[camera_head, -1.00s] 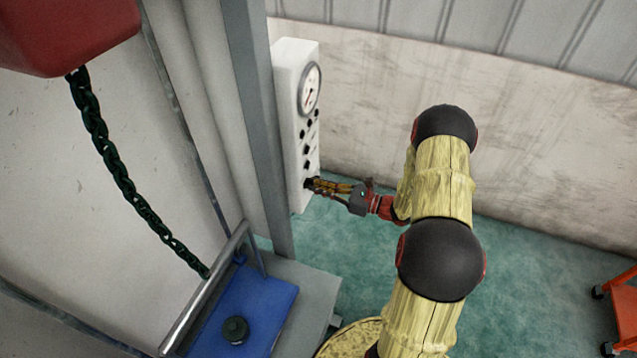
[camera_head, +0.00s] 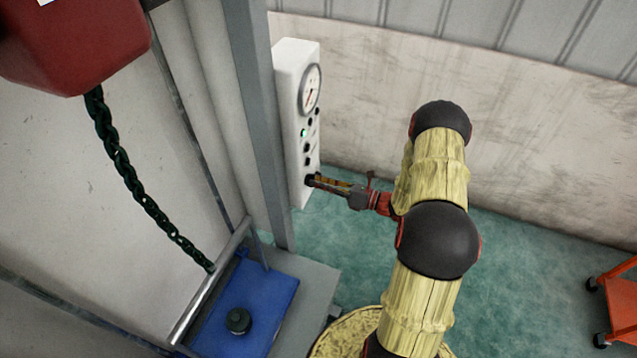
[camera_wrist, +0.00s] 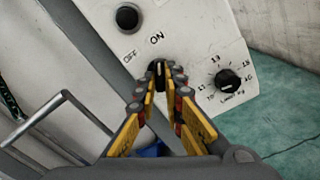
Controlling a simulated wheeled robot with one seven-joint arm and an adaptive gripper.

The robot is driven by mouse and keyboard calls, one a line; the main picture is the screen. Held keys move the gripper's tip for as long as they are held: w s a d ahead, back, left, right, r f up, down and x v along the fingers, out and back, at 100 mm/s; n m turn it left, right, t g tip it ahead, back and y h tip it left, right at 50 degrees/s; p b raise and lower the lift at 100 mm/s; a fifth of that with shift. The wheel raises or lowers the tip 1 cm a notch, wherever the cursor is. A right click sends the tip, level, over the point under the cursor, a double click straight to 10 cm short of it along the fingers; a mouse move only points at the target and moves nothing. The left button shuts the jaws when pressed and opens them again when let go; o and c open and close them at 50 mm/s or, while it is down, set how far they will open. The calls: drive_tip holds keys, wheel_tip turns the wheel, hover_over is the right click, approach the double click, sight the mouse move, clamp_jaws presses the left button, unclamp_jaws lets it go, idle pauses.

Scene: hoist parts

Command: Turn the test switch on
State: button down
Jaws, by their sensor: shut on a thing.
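The test switch (camera_wrist: 157,69) is a small black knob on the white control panel (camera_head: 293,80), with OFF and ON printed beside it. In the wrist view its pale mark points up toward the ON label. My gripper (camera_wrist: 159,84) has its yellow fingers on both sides of the knob, shut on it. In the head view my gripper (camera_head: 314,181) reaches the lower part of the panel from the right, and the knob is mostly hidden by the fingertips. A green light (camera_head: 304,132) glows on the panel.
A round gauge (camera_head: 311,89) tops the panel. A load dial (camera_wrist: 230,81) and a black round part (camera_wrist: 127,17) flank the switch. A grey post (camera_head: 258,110) stands left of the panel. A red hoist body (camera_head: 75,45) with chain (camera_head: 130,180) hangs above a blue plate (camera_head: 250,300).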

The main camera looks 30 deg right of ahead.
drive_tip(key=c, duration=1.9)
unclamp_jaws()
drive_tip(key=shift+d, duration=0.1)
drive_tip(key=v, duration=1.2)
